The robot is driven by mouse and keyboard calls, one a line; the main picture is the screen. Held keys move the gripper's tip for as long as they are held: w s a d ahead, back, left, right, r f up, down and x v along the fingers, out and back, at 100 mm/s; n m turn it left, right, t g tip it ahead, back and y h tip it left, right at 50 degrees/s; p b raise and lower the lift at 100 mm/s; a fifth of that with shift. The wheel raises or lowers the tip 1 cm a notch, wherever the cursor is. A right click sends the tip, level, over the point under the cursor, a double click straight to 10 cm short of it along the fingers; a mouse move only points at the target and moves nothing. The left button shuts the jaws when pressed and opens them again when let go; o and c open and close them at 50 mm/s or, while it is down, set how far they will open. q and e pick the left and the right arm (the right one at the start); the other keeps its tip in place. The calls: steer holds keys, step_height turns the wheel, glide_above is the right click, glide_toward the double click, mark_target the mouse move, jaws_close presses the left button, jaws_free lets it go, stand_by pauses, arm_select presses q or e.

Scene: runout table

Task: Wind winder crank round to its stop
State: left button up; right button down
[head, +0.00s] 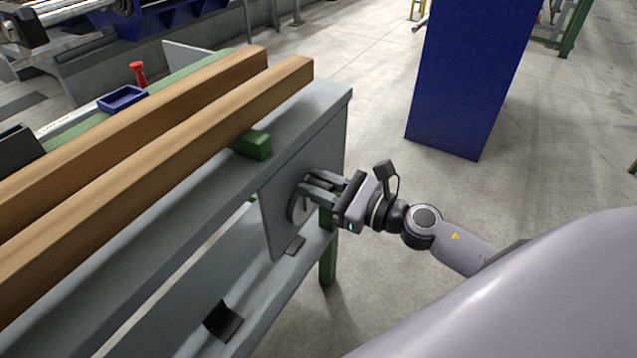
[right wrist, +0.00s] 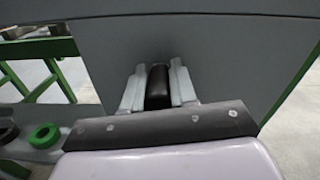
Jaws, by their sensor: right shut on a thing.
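The winder crank (head: 295,209) is on the grey side plate (head: 272,213) of the runout table; only a pale rounded part of it shows beside my fingers in the head view. My right gripper (head: 312,186) reaches the plate from the right. In the right wrist view the right gripper (right wrist: 158,88) has one finger on each side of the crank's black handle (right wrist: 158,80) and is shut on it. The crank's hub and arm are mostly hidden there. My left gripper is not in view.
Two long wooden beams (head: 180,130) lie along the table above the plate. A green block (head: 252,144) sticks out near the plate's top. A tall blue cabinet (head: 465,80) stands behind at the right. A blue tray (head: 122,98) and red knob (head: 138,72) are beyond the beams.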

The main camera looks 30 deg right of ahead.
steer(key=shift+s+f, duration=0.1)
steer(key=shift+f, duration=0.05)
steer(key=c, duration=0.9)
jaws_free()
steer(key=shift+s+d, duration=0.3)
steer(key=shift+s, duration=0.15)
steer(key=shift+b+v, duration=0.9)
steer(key=shift+v, duration=2.1)
